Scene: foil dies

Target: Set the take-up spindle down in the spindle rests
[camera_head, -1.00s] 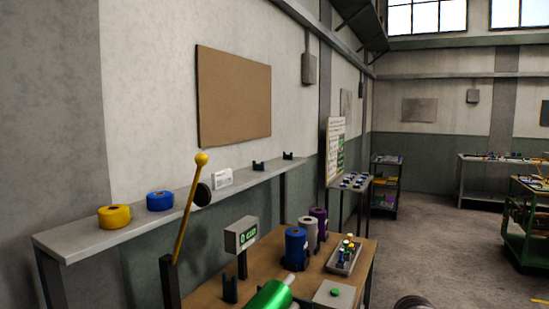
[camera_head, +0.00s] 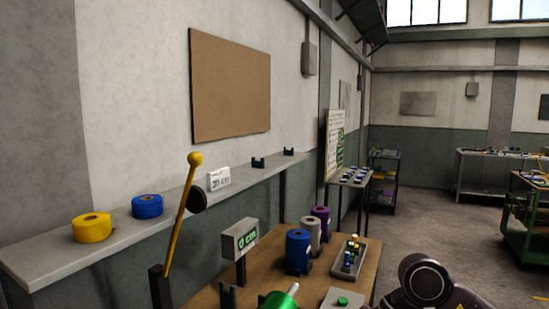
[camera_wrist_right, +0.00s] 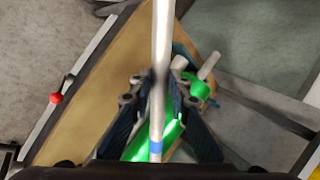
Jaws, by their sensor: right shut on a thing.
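In the right wrist view my right gripper (camera_wrist_right: 160,92) is shut on a long silver rod with a blue band, the take-up spindle (camera_wrist_right: 163,45), which runs up and down the picture. A green foil roll (camera_wrist_right: 138,150) on a silver shaft lies below it on the bench. In the head view the green roll (camera_head: 279,300) shows at the bottom edge. A dark forked upright (camera_head: 228,298), which looks like a spindle rest, stands left of it on the bench. The spindle and right fingers are outside the head view, where only my arm (camera_head: 428,282) shows. My left gripper is not in view.
Blue (camera_head: 298,252), grey and purple rolls stand behind, beside a small tray (camera_head: 349,262). A wall shelf (camera_head: 110,235) holds yellow and blue rolls.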

